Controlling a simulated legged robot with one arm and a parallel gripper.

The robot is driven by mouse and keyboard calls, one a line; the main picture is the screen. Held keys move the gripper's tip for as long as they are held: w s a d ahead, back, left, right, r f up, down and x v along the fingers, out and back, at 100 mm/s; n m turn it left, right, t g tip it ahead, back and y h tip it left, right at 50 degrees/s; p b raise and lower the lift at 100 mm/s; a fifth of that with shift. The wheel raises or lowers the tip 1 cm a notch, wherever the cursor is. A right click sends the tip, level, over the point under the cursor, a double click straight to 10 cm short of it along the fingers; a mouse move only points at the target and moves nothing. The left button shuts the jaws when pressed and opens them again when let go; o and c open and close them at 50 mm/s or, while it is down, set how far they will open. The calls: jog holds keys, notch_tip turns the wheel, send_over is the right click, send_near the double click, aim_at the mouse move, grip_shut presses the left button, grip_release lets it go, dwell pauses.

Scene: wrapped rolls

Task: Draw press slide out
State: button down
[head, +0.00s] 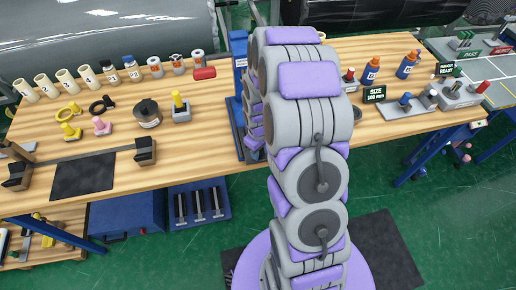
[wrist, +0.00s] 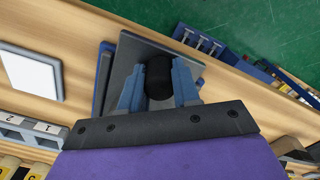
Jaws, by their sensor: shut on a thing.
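The press shows in the head view as a blue upright frame (head: 239,62) on the table, partly hidden behind my arm. In the wrist view a flat grey plate (wrist: 129,62), which looks like the press slide, lies beside a blue edge (wrist: 104,75). A black round knob (wrist: 160,72) stands in front of the plate. My gripper (wrist: 159,85) is shut on the knob, with one blue finger on each side. In the head view the gripper and knob are hidden behind my arm. How far out the slide is cannot be told.
The wooden table (head: 200,165) holds numbered rolls (head: 66,81), a dark round pot (head: 148,113) and a yellow-handled block (head: 180,107) left of the press. Blue-orange bottles (head: 371,72) and a size sign (head: 376,94) stand right. Green floor lies beyond the table's front edge.

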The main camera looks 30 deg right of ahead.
jog(key=c, duration=1)
grip_release()
jog(key=shift+s, duration=0.3)
jog(key=shift+o, duration=1)
jog(key=shift+w, duration=0.1)
notch_tip(320, 180, up, 17)
jog(key=p, duration=0.2)
jog(key=shift+r, duration=0.15)
jog(key=shift+w, duration=0.1)
